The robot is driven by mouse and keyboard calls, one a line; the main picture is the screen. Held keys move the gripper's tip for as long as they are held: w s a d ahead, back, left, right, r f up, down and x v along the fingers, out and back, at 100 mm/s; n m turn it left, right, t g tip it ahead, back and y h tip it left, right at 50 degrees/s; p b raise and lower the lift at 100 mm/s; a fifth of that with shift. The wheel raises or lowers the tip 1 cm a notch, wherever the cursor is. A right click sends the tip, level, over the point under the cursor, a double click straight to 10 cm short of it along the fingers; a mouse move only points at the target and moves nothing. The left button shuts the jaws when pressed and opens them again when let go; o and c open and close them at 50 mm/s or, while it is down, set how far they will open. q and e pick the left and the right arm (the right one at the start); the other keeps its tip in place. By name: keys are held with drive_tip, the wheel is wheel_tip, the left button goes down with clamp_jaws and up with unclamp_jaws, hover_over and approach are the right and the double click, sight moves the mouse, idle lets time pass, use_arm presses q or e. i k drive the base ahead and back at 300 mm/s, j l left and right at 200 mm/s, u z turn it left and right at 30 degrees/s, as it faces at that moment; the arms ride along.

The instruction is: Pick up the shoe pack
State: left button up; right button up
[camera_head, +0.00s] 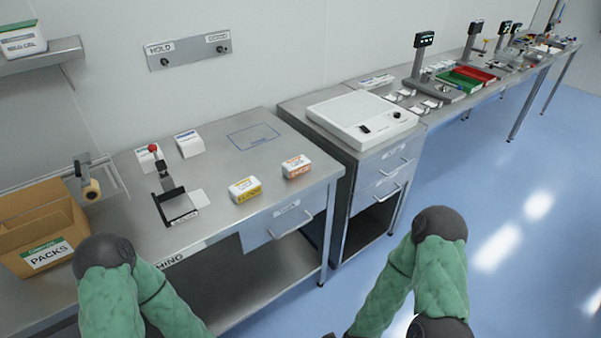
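Two small white packs stand apart on the steel table near its front edge. One has an orange label (296,168), which looks like it may read SHOE, though the print is too small to be sure. The other has a yellow label (245,190) and sits to its left, also hard to read. Nothing is touching either pack. My green-sleeved arms come up at the bottom of the view, left and right, both short of the two packs. Neither gripper's fingers show.
A cardboard box labelled PACKS (48,254) stands at the table's left. A small press with a red knob (153,148) and white packs (189,144) are behind. A blue outlined square (253,137) is empty. A white flat device (362,118) sits on the right cabinet.

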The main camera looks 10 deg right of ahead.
sight(292, 168)
drive_tip(key=i+l+u, duration=0.4)
drive_tip(key=l, duration=0.15)
drive_tip(key=l+u, duration=0.15)
drive_tip(key=l, duration=0.2)
drive_tip(key=i+l+u, duration=0.2)
drive_tip(key=l, duration=0.15)
